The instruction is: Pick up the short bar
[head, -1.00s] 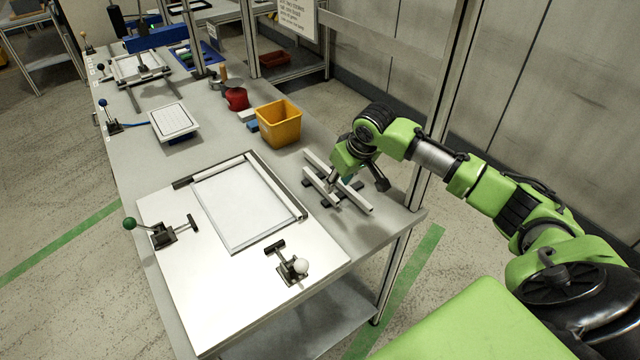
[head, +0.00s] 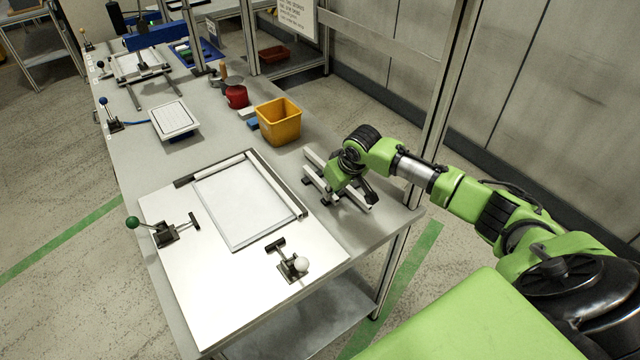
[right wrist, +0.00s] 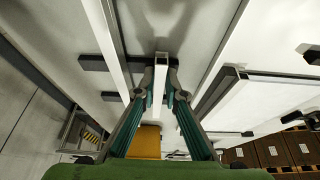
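The short bar (right wrist: 160,72) is a pale, square-section bar. In the right wrist view it lies between the two fingers of my right gripper (right wrist: 161,88), with its end showing just past the fingertips. The fingers are apart, one on each side of it; any small gaps are hard to judge. In the head view my right gripper (head: 331,191) is low over the bars, and the arm hides much of the short bar (head: 314,181). My left gripper is not in view.
A longer pale bar (right wrist: 107,42) lies alongside on dark supports (right wrist: 95,62). A yellow bin (head: 279,122) stands behind on the table. To the left is a white board (head: 180,280) with a frame (head: 243,205) and toggle clamps (head: 291,266).

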